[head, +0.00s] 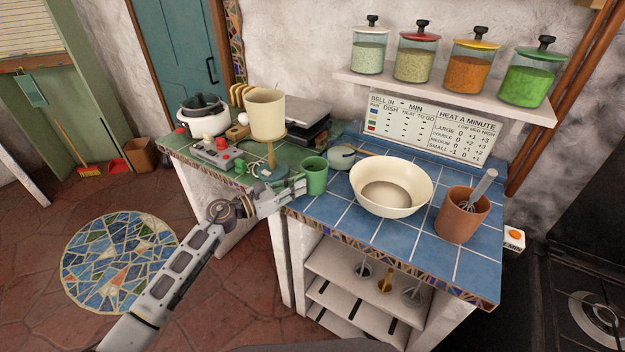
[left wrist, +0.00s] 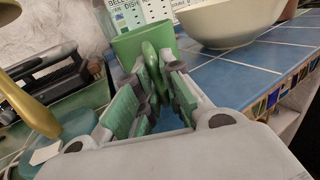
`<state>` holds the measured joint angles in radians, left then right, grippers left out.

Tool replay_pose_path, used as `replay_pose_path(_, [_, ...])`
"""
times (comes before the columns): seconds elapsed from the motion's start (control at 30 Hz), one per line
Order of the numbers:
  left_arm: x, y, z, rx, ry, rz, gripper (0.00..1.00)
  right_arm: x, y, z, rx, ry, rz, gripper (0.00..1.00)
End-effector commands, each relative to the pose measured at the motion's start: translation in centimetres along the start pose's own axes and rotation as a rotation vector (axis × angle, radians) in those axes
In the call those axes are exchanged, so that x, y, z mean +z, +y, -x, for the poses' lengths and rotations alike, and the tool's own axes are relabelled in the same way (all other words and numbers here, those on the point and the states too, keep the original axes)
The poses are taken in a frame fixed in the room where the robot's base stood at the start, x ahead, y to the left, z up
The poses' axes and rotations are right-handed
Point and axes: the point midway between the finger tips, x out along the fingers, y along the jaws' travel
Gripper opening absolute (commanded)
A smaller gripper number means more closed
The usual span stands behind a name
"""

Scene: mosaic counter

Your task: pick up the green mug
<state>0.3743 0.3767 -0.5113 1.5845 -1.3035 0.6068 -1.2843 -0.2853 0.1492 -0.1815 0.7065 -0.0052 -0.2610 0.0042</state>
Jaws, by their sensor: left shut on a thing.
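The green mug (head: 315,174) stands upright at the left part of the blue tiled counter, at the front edge of the green-tiled side. My left gripper (head: 299,186) reaches it from the left in the head view. In the left wrist view the mug (left wrist: 140,44) is straight ahead, and its handle (left wrist: 152,68) lies between the fingertips. The left gripper (left wrist: 153,82) is shut on the handle. I cannot tell whether the mug's base is clear of the counter. My right gripper is not in view.
A terracotta crock (head: 456,222) with a whisk is farther right. Left are a cream lamp (head: 266,112) on a stand and a control box (head: 214,152).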

Motion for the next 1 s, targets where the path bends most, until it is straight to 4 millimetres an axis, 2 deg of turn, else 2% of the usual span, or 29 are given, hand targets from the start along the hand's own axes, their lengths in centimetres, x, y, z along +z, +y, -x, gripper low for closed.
replay_pose_path(0.3, [-0.1,-0.1,0.0,-0.003,0.001,0.003,0.00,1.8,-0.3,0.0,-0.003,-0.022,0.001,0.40])
replay_pose_path(0.57, [0.1,-0.2,0.0,-0.004,0.002,0.003,0.00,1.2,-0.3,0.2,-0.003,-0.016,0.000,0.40])
replay_pose_path(0.83, [1.7,-0.1,-0.1,-0.002,0.000,0.000,0.00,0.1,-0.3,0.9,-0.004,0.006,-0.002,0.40])
replay_pose_path(1.0, [3.2,-0.1,-0.1,-0.002,-0.001,0.000,0.00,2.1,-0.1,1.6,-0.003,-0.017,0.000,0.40])
